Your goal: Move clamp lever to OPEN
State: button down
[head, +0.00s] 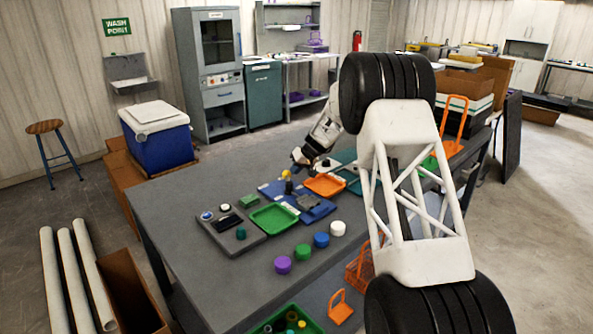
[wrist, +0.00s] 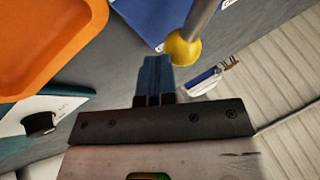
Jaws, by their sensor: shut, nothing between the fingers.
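The clamp lever shows in the wrist view as a grey rod with a yellow ball knob (wrist: 183,49), rising from a blue base (wrist: 143,22). In the head view its yellow knob (head: 286,174) is small, above the blue base plate (head: 318,213). My gripper (wrist: 155,68) is shut and empty, its blue-grey fingertips just left of the knob in the wrist view. I cannot tell if they touch it. In the head view my gripper (head: 298,163) is close behind the knob, at the end of the white arm. No OPEN marking is readable.
An orange tray (head: 325,186) and a green tray (head: 274,218) flank the blue base. Purple (head: 283,264), green (head: 303,252), blue (head: 321,240) and white (head: 338,228) round pieces stand in front. The near left of the grey table (head: 205,280) is clear.

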jog(key=a+n+g, duration=0.2)
jog(key=a+n, duration=0.1)
jog(key=shift+w+f+n, duration=0.1)
jog(key=shift+n, duration=0.2)
jog(key=a+n+g, duration=0.2)
jog(key=a+n, duration=0.1)
jog(key=shift+s+n, duration=0.3)
jog(key=shift+s, duration=0.1)
jog(key=a+n+g, duration=0.1)
jog(key=s+n+h, duration=0.1)
jog(key=shift+a+n+g, duration=0.3)
jog(key=shift+a+g, duration=0.05)
jog(key=shift+g, duration=0.05)
jog(key=shift+s+a+n+g+h, duration=0.4)
jog(key=shift+s+a+n, duration=0.3)
jog(key=shift+n, duration=0.5)
jog(key=shift+s, duration=0.15)
jog(key=shift+s+a, duration=0.3)
jog(key=shift+s, duration=0.1)
jog(key=shift+a, duration=0.1)
jog(key=shift+w, duration=0.1)
